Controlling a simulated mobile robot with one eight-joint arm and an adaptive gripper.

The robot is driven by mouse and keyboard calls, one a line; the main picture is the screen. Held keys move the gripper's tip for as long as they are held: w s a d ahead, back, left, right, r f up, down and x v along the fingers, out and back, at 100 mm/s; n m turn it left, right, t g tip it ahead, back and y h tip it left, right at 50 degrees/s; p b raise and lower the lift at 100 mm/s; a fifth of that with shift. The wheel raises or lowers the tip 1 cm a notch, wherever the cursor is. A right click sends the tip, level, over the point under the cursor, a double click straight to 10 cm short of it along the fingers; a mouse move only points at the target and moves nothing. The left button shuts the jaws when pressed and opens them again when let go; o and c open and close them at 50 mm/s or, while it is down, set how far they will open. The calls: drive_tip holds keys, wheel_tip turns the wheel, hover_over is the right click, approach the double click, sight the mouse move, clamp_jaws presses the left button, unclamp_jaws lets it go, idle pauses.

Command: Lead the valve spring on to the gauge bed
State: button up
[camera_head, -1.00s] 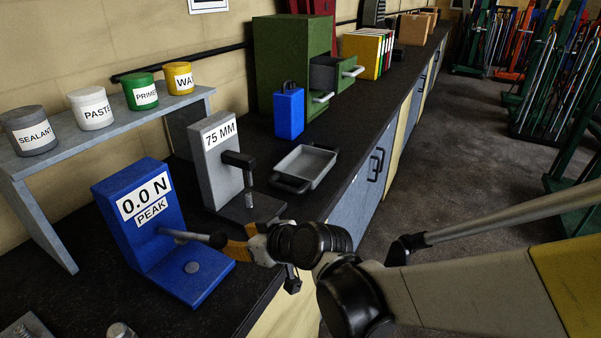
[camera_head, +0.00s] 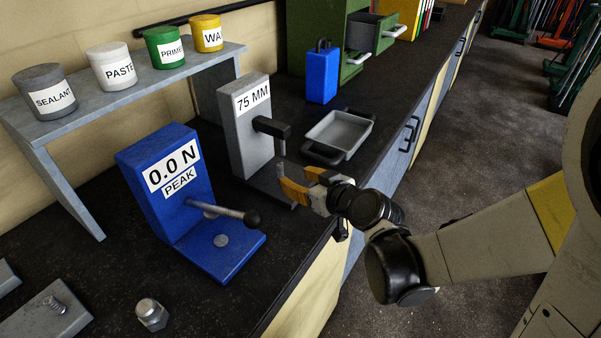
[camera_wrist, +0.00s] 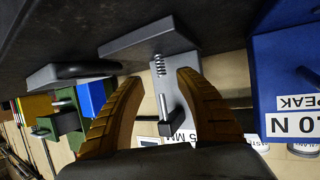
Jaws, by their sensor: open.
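The grey 75 MM gauge (camera_head: 245,135) stands on the dark bench, its bed (camera_head: 262,180) at the foot, partly hidden by my gripper. In the wrist view, which is upside down, the gauge bed (camera_wrist: 150,38) is at the top. A coil spring (camera_wrist: 159,66) stands at the bed, in line with the gauge's plunger (camera_wrist: 163,104). My gripper (camera_head: 287,184) is open in front of the gauge. Its orange fingers (camera_wrist: 158,84) flank the spring and plunger in that view, apart from them. Another small spring (camera_head: 56,305) is on a grey block at lower left.
The blue force tester (camera_head: 165,185) with its lever (camera_head: 225,211) stands left of my gripper. A grey tray (camera_head: 338,132) lies behind it, near the bench edge. A hex nut (camera_head: 151,314) is at the front. A shelf with cans (camera_head: 110,66) runs along the wall.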

sight(282, 171)
drive_tip(key=b+x, duration=0.2)
drive_tip(key=x, duration=0.7)
drive_tip(key=shift+w+f+b, duration=0.15)
drive_tip(key=shift+b, duration=0.2)
clamp_jaws()
